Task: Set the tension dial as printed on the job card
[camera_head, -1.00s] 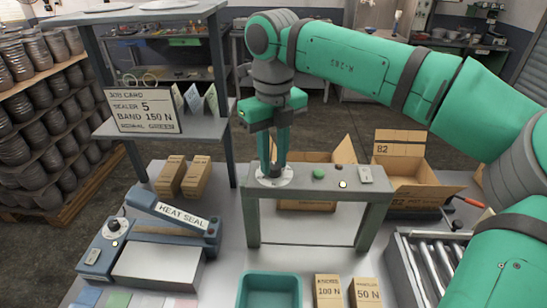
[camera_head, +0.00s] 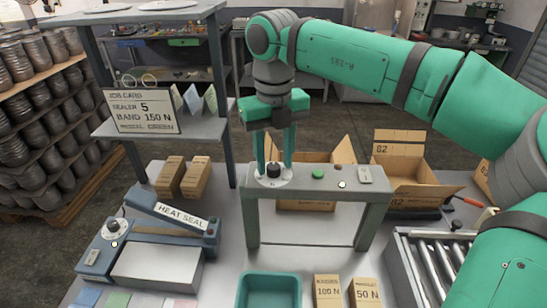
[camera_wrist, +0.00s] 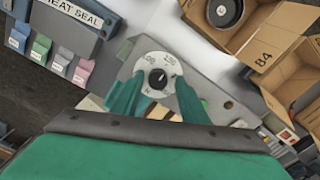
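The job card (camera_head: 142,110) stands on the shelf at left and reads sealer 5 and band 150 N; its last line ends in green. The tension dial is a white disc (camera_wrist: 148,58) with a black knob (camera_wrist: 157,79), on top of the grey bench arch; the knob also shows in the head view (camera_head: 273,169). My gripper (camera_head: 274,166) points down over the dial, fingers apart on either side of the knob, with gaps visible. In the wrist view the knob's small pale mark seems to point up and right; the exact reading is too small to tell.
Cartons labelled 100 N (camera_head: 327,291) and 50 N (camera_head: 366,292) and a teal tray (camera_head: 269,276) are in front.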

